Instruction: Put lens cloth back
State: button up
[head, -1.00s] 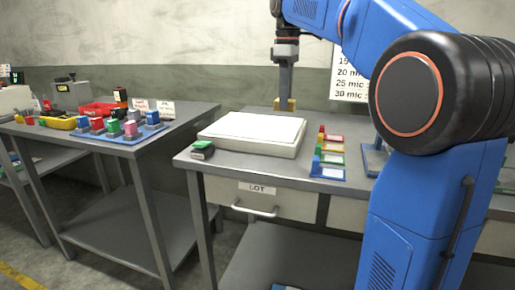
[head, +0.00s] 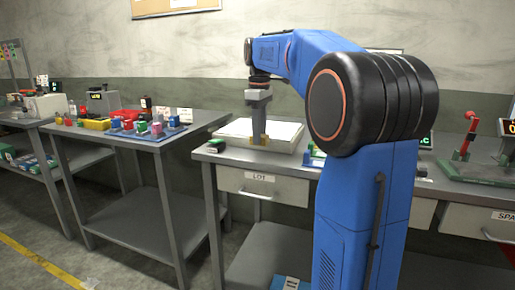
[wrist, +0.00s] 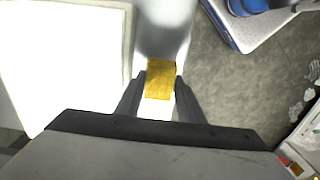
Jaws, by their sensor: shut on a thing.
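My gripper (head: 258,141) points down at the light panel (head: 285,133) on the grey bench. In the wrist view my gripper (wrist: 160,92) is shut on a small yellow piece (wrist: 161,78), held between the two dark fingers. The glowing white panel (wrist: 65,60) lies left of the fingers in the wrist view. I cannot tell whether the yellow piece touches anything below.
A dark block with a green top (head: 214,146) sits at the bench's left corner. A side table at left carries a blue tray (head: 150,131) of coloured blocks and a yellow bin (head: 96,123). A green-based stand (head: 480,168) is at right. Floor shows between the tables.

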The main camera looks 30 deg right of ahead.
jog(key=shift+f, duration=2.25)
jog(key=shift+f, duration=0.15)
jog(key=o, duration=1)
notch_tip(320, 180, up, 12)
jog(key=shift+d+r, duration=0.1)
jog(key=shift+r, duration=0.05)
jog(key=s+a+f+m+t, duration=0.1)
jog(key=s+a+f+m, duration=0.1)
jog(key=s+a+f, duration=0.5)
jog(key=s+a+f+m+t, duration=0.15)
jog(key=s+a+f, duration=0.3)
jog(key=s, duration=0.45)
jog(key=s+a+f+m+t, duration=0.1)
jog(key=s+a+f+m, duration=0.1)
jog(key=s+f, duration=0.5)
jog(key=s+a+f+m+t, duration=0.1)
jog(key=s+a+f+m, duration=0.1)
jog(key=s+f, duration=0.5)
notch_tip(320, 180, down, 5)
jog(key=shift+a+r, duration=0.15)
jog(key=shift+a, duration=0.05)
